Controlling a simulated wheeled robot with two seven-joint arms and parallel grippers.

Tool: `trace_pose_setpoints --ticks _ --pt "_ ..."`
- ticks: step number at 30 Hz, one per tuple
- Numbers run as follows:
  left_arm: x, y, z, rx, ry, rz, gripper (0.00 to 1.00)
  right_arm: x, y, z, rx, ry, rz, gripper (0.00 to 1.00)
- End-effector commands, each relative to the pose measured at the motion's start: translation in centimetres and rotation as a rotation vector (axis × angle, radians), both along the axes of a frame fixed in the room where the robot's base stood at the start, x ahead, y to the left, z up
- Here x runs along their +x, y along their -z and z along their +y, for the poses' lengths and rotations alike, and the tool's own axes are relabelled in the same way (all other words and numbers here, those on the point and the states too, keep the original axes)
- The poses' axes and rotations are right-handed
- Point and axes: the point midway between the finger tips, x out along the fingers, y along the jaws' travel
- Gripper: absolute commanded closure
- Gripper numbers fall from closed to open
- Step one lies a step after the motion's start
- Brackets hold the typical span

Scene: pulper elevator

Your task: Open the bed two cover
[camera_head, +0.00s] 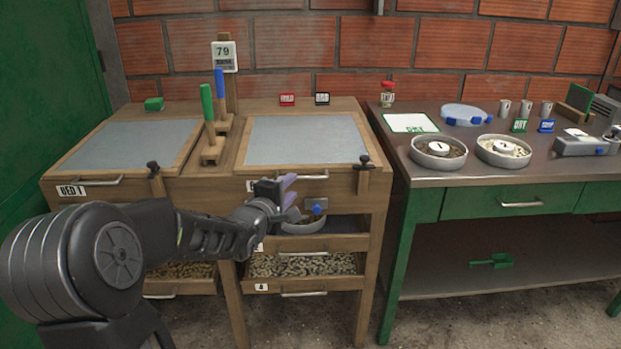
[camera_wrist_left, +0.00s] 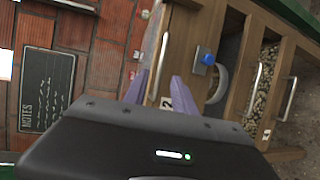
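The bed two cover (camera_head: 305,140) is a grey panel in a wooden frame, lying flat and closed on the right half of the wooden bench. A metal bar handle (camera_head: 308,177) sits on its front edge; a pale bar, likely this handle, shows in the left wrist view (camera_wrist_left: 163,52). A dark latch (camera_head: 364,161) is at the front right corner. My left gripper (camera_head: 291,188) is in front of the bench, just below the handle. My right gripper is out of view.
The bed 1 cover (camera_head: 130,143) lies closed at left. Green and blue upright levers (camera_head: 222,95) stand between the covers. A blue-knobbed fitting (camera_head: 316,208) and drawers of beans (camera_head: 300,264) are below the handle. A metal-topped table (camera_head: 480,168) stands at right.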

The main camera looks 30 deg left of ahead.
Motion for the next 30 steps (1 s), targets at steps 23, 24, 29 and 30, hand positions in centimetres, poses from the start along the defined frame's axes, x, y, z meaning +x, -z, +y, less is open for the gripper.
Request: trace_pose_setpoints --ticks 23,24,29,30 --pt "4.8 1.4 1.2 -0.017 -0.001 -0.003 0.68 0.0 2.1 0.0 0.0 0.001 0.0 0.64" --pt "5.4 1.4 1.3 -0.016 -0.001 -0.003 0.68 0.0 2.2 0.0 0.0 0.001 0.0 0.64" --pt "7.0 1.5 1.8 -0.014 -0.001 -0.002 0.68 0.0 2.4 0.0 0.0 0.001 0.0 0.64" --pt "7.2 1.5 1.8 -0.013 -0.001 -0.001 0.68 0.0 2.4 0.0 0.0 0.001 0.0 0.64"
